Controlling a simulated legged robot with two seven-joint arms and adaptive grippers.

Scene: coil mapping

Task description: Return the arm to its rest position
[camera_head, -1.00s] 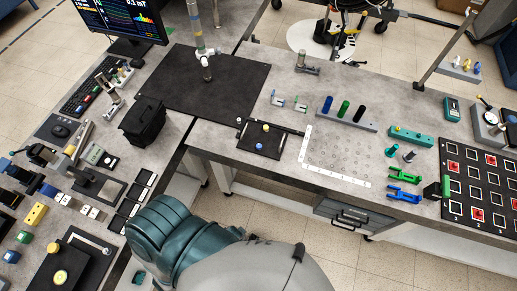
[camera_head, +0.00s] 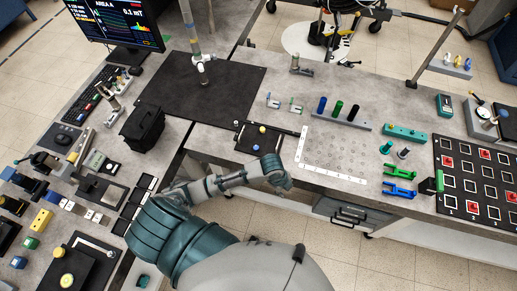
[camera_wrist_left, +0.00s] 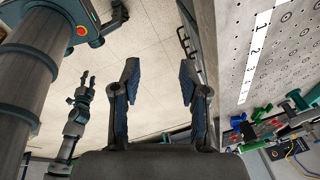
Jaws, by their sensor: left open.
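My left arm (camera_head: 215,185) shows in the head view, its forearm reaching right from the teal shoulder. Its gripper (camera_head: 283,178) is at the near edge of the right bench, beside the numbered white strip (camera_head: 325,175). In the left wrist view the left gripper (camera_wrist_left: 158,82) is open, with nothing between its fingers and floor behind it. My right arm hangs at the left of that view; its gripper (camera_wrist_left: 87,82) is too small to tell open from shut. The right gripper does not show in the head view.
The right bench (camera_head: 235,150) has its edge close to my left gripper. A small black tray (camera_head: 245,145) with a blue and a yellow knob lies near the forearm. Blue and green clips (camera_head: 400,172) lie farther right. Drawers (camera_head: 340,212) sit under the bench.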

